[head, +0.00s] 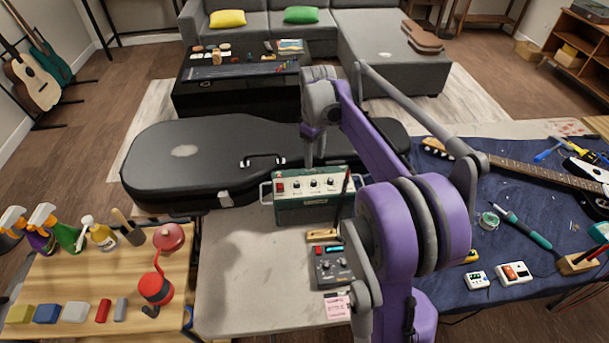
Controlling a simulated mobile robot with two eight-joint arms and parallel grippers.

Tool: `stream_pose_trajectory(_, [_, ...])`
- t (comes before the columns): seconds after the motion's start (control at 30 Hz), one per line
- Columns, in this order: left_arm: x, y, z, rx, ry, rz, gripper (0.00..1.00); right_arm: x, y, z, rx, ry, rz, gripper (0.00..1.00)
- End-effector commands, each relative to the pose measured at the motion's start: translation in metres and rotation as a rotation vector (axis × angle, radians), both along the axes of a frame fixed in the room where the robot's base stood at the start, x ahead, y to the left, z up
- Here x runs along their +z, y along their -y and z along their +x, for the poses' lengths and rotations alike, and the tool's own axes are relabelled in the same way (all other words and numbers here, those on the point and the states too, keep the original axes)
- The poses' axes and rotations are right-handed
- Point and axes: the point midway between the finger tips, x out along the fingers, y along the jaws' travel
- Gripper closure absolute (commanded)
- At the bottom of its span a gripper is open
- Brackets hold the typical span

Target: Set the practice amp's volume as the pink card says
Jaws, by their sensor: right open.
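The practice amp (312,209) is a dark green box with a cream top panel, a red switch and several small dark knobs. It stands on the grey bench in front of the guitar case. The knob marks are too small to read. The pink card (336,307) lies near the bench's front edge, partly beside my arm. Its writing is too small to make out. My right gripper (308,162) points down just behind the amp panel, apart from the knobs as far as I can tell. Its fingers are small and hard to see. My left gripper is not in view.
A dark pedal unit (333,268) sits in front of the amp. Spray bottles and coloured blocks crowd the left wooden table (50,290). A guitar and tools lie on the blue cloth (510,205) at right.

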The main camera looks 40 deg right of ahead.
Motion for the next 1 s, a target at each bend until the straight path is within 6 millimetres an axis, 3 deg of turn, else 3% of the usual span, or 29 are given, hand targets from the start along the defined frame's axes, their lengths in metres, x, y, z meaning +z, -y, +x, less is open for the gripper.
stream_pose_trajectory(0.3, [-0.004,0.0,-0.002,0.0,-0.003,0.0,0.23,-0.062,0.0,0.0,0.0,0.001,-0.001,0.47])
stream_pose_trajectory(0.5, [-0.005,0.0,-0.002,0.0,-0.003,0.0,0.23,-0.085,0.0,0.0,0.0,0.001,-0.001,0.47])
stream_pose_trajectory(0.87, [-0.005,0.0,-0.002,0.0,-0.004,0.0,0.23,-0.09,-0.001,0.0,0.0,0.001,-0.001,0.47])
stream_pose_trajectory(1.0, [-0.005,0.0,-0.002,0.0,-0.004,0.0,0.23,-0.09,-0.001,0.0,0.0,0.001,-0.001,0.69])
